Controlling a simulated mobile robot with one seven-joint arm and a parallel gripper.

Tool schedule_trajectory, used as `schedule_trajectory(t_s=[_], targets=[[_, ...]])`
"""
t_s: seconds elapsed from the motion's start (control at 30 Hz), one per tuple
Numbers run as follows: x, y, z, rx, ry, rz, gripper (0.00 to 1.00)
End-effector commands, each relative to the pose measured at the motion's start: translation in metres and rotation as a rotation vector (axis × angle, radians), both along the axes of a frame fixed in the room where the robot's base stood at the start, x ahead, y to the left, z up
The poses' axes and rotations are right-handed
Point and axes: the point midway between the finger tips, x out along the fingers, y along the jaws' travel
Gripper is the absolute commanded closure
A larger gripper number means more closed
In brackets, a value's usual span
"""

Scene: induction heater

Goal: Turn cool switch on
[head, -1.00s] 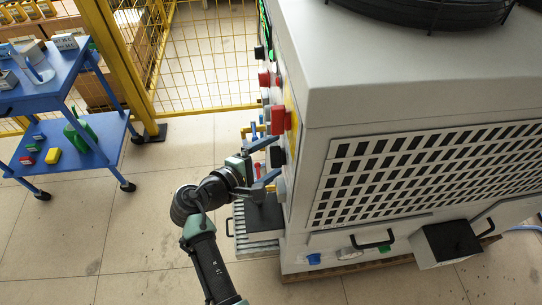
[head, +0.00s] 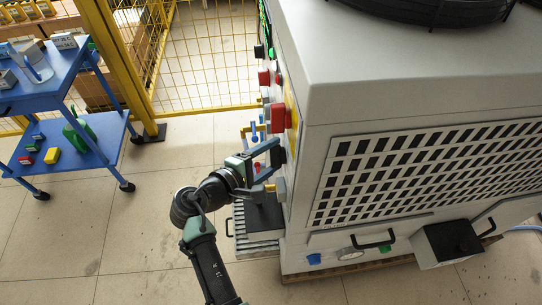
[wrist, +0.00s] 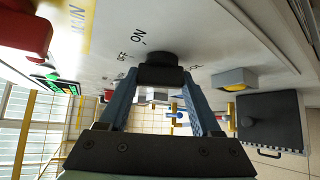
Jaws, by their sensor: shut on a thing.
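A black rotary switch (wrist: 160,72) sits on the light panel of the machine, with the markings OFF and ON beside it in the wrist view. Lettering to its right is too small and cut off to read. My gripper (wrist: 158,82) is shut on this switch, with one finger on each side of its handle. In the head view the black switch (head: 278,155) is at the left side of the machine, and my gripper (head: 270,161) reaches it from the left. Part of the switch is hidden by the fingers.
The large grey machine (head: 325,90) fills the right. A red control (head: 279,118) is above the switch, and a grey block with a yellow part (wrist: 234,80) is beside it. A dark box (wrist: 270,122) is below. A blue cart (head: 50,95) stands at the left; floor between is clear.

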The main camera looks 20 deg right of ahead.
Motion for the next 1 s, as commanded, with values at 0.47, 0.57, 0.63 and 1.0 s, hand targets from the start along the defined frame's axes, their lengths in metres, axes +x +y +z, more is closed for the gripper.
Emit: schedule_trajectory(t_s=[0.47, 0.57, 0.63, 1.0], targets=[[-0.0001, 0.0005, -0.0107, -0.09, -0.312, 0.001, 0.91], [-0.0002, 0.0004, -0.0106, -0.109, -0.378, 0.0, 0.91], [-0.0002, 0.0003, -0.0105, -0.122, -0.422, 0.0, 0.91], [0.0, 0.0004, -0.0061, -0.168, -0.584, 0.0, 0.91]])
